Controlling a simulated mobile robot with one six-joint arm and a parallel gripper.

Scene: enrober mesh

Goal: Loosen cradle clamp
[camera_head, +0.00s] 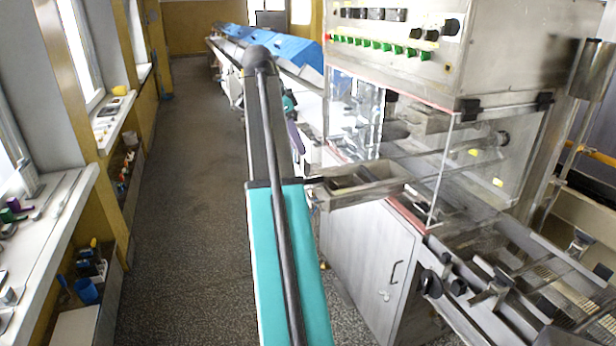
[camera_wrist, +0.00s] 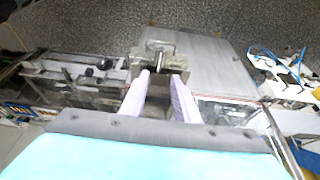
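In the wrist view my gripper (camera_wrist: 160,80) has two pale lilac fingers set apart, with a clear gap between them. A metal bracket-like block with an upright pin or bolt (camera_wrist: 160,57) lies just beyond the fingertips, in line with the gap. It may be the cradle clamp, but I cannot tell for sure. No contact between the fingers and the block is visible. In the head view my gripper cannot be made out; my teal and dark arm hides part of the scene.
In the head view a steel machine with a control panel (camera_head: 390,35) and clear guards stands at right. Black knobs (camera_head: 432,284) and metal rails (camera_head: 490,290) stick out low at its front. An aisle floor (camera_head: 195,200) runs open at left, beside a cluttered windowsill (camera_head: 45,225).

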